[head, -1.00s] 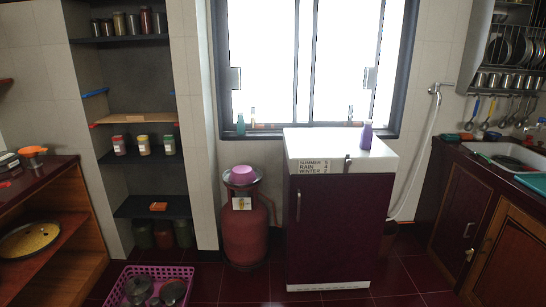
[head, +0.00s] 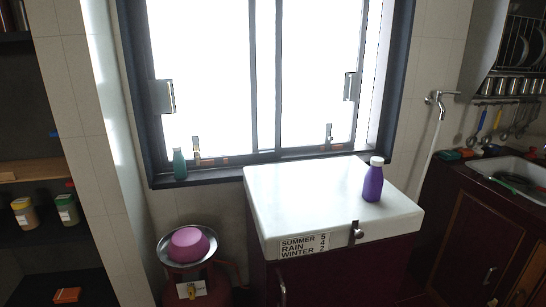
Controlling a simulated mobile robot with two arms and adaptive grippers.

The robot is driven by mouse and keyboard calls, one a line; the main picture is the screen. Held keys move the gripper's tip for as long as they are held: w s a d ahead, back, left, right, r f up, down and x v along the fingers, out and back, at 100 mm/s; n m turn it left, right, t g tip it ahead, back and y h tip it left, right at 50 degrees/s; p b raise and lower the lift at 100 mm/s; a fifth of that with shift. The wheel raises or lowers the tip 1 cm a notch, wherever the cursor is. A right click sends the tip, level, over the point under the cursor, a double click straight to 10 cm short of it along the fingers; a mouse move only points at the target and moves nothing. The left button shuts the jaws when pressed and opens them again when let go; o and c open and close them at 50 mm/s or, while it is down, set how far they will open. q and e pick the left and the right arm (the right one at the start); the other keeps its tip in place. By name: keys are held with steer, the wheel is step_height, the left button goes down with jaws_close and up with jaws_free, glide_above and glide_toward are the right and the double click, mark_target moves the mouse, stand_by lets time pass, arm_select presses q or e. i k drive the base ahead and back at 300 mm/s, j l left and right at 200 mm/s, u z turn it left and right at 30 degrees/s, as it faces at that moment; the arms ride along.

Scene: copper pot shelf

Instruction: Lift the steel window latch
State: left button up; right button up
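The window has dark frames and bright white panes. At its lower left, a small upright metal piece (head: 196,150) stands on the sill with a brownish-orange bar beside it. A similar metal piece (head: 328,134) stands at the lower right. Larger grey plates are on the window's left side (head: 163,96) and right side (head: 351,87). I cannot tell for certain which of these is the steel latch. Neither of my grippers is in view.
A white-topped cabinet (head: 310,198) stands below the window, with a purple bottle (head: 373,182) on it. A green bottle (head: 179,164) is on the sill. A red gas cylinder with a pink bowl (head: 188,243) stands left. A tap (head: 440,97) and sink (head: 510,172) are right.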

mark_target(329, 138)
steer(key=i+j+z, duration=0.65)
steer(key=i, duration=0.15)
steer(key=i+l, duration=0.15)
steer(key=l, duration=0.3)
steer(key=i+l+z, duration=0.1)
steer(key=l, duration=0.35)
steer(key=i+l, duration=0.15)
steer(key=l, duration=0.3)
steer(key=i+l, duration=0.15)
steer(key=l, duration=0.3)
steer(key=i+l+z, duration=0.1)
steer(key=l, duration=0.35)
steer(key=i+l, duration=0.25)
steer(key=l, duration=0.2)
steer(key=i+l, duration=0.15)
steer(key=l, duration=0.25)
steer(key=i+l+z, duration=0.1)
steer(key=l, duration=0.35)
steer(key=i, duration=0.05)
